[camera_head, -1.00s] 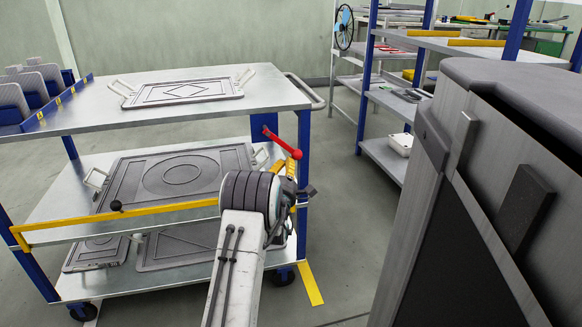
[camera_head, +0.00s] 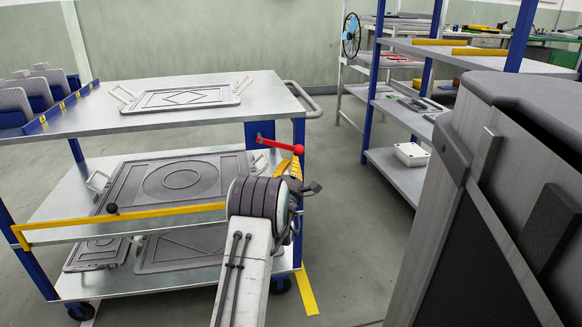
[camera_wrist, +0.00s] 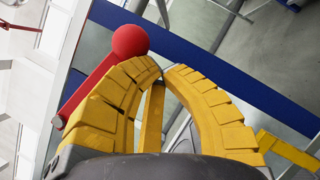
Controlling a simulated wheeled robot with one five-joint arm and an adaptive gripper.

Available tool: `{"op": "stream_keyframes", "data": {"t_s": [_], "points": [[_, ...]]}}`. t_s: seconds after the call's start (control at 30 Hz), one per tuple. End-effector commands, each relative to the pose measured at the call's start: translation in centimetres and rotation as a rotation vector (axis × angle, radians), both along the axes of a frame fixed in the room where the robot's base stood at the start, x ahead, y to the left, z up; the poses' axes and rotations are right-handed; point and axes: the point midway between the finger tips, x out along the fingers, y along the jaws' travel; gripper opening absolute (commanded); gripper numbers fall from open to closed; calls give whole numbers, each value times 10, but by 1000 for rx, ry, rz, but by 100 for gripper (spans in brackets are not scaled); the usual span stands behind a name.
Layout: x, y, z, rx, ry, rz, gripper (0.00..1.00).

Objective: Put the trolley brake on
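The trolley (camera_head: 200,113) stands on the left with two shelves under its top. Its brake lever, a red bar with a red ball end (camera_head: 298,149), sits at the right end beneath the top. The bar slopes slightly down to the right. My gripper (camera_head: 296,162) has yellow fingers just below the ball. In the wrist view the fingertips (camera_wrist: 160,67) meet, with no object seen between them. The red ball (camera_wrist: 130,41) is beside and beyond the left finger, which partly covers the red bar (camera_wrist: 90,90). Whether the finger touches it cannot be told.
A dark grey cabinet (camera_head: 500,200) stands close on the right. Shelving (camera_head: 390,170) is behind. Open floor lies between trolley and cabinet.

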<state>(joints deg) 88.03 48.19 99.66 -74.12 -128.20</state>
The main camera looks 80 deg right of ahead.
Motion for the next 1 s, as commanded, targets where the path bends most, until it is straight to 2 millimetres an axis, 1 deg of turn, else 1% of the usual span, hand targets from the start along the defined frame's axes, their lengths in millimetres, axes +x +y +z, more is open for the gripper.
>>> {"op": "stream_keyframes", "data": {"t_s": [0.1, 0.5, 0.83, 1.0], "points": [[0, 0, 5, 0, 0, 0, 0], [0, 0, 9, -1, 0, 0, 0], [-1, 0, 10, -3, 0, -1, 0], [0, -2, 5, -4, -1, 1, 0]]}}
